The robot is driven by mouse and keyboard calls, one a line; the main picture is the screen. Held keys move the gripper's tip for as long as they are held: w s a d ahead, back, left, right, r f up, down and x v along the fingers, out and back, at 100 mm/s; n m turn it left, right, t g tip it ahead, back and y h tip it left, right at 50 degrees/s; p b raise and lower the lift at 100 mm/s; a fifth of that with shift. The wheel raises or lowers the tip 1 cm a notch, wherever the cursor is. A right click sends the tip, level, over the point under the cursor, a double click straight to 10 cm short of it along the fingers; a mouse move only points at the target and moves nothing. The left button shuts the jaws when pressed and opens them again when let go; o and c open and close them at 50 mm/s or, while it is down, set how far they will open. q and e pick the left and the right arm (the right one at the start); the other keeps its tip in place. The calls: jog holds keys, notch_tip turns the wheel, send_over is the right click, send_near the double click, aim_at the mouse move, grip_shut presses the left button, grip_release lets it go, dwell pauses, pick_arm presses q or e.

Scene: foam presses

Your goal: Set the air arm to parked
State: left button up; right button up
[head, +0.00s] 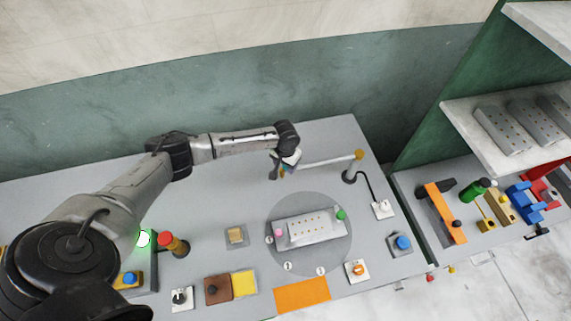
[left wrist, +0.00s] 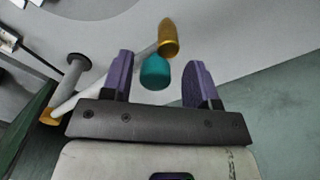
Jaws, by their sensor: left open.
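The air arm (head: 325,161) is a pale rod on a short post with a gold cap (head: 359,154), at the back right of the bench. It reaches left to my left gripper (head: 283,170). In the left wrist view the rod (left wrist: 100,80) runs from the post's gold cap (left wrist: 46,118) to a gold end piece (left wrist: 168,40) with a teal tip (left wrist: 155,73). The teal tip appears between the purple fingers of my left gripper (left wrist: 160,75), which stand open with gaps on both sides. Whether they touch it I cannot tell. My right gripper is out of view.
A round grey plate (head: 275,253) carries a metal mould (head: 307,231) in front of the air arm. A black cable links the post to a white switch box (head: 382,209). Buttons, a red knob (head: 166,239) and an orange mat (head: 301,295) line the front. Shelves (head: 455,106) rise at right.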

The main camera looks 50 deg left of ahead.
pick_arm(q)
notch_tip(320, 180, up, 14)
jog(key=b, duration=0.1)
dwell(0.6)
jog(key=shift+f, duration=0.1)
dwell(0.5)
